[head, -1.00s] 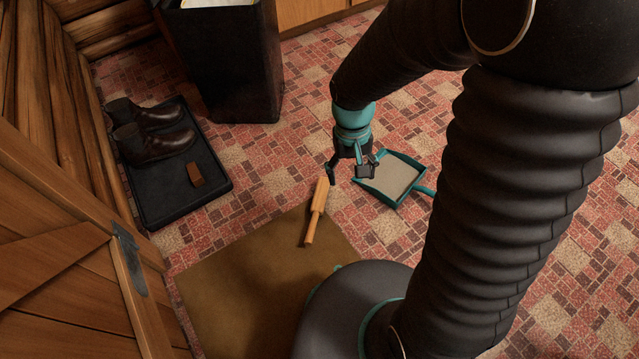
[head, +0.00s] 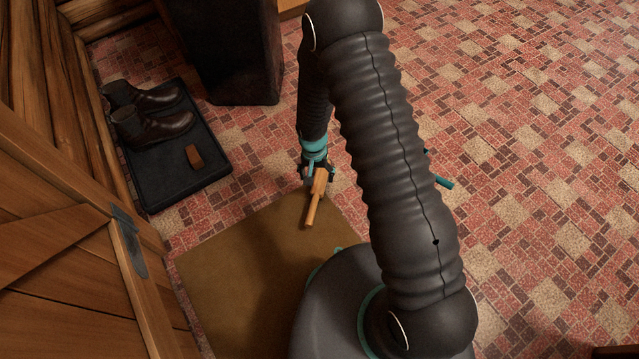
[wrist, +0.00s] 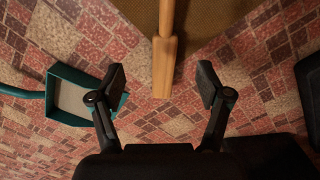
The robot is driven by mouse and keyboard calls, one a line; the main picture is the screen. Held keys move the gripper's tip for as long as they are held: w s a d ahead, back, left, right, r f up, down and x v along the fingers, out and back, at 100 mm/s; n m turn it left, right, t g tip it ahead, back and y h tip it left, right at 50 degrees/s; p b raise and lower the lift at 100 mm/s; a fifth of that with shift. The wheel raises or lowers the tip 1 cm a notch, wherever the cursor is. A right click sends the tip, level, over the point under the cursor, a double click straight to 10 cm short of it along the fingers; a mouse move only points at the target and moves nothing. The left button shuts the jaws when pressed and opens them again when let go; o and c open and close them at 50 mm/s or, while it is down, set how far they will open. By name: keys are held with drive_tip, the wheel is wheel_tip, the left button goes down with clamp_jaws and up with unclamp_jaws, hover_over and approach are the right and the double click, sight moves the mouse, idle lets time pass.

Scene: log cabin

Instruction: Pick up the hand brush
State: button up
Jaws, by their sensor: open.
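The hand brush (head: 313,206) has a light wooden handle and a wider wooden head. In the head view its handle lies over the brown mat and its head end is at my gripper (head: 318,172). In the wrist view the brush (wrist: 164,66) comes down from the top, its head end between the two fingertips of my gripper (wrist: 162,84). The fingers are open, with a gap on each side of the brush. I cannot tell how high the fingers are above the floor. The bristles are hidden.
A teal dustpan (wrist: 66,114) lies left of the brush in the wrist view; my arm mostly hides it in the head view. A brown mat (head: 235,265) lies in front. A black boot tray (head: 160,190) with boots and a dark bin (head: 235,60) stand behind.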

sight(317, 189)
drive_tip(key=shift+m+t, duration=0.3)
drive_tip(key=shift+m, duration=0.1)
drive_tip(key=f, duration=0.5)
drive_tip(key=w+f, duration=0.1)
drive_tip(key=f, duration=0.2)
drive_tip(key=shift+w+a+f+b, duration=0.1)
drive_tip(key=shift+a+f+b, duration=0.05)
drive_tip(key=shift+f+b, duration=0.2)
drive_tip(key=shift+w+f, duration=0.2)
drive_tip(key=shift+f, duration=1.1)
drive_tip(key=shift+w+f, duration=0.2)
drive_tip(key=shift+f, duration=1.05)
clamp_jaws()
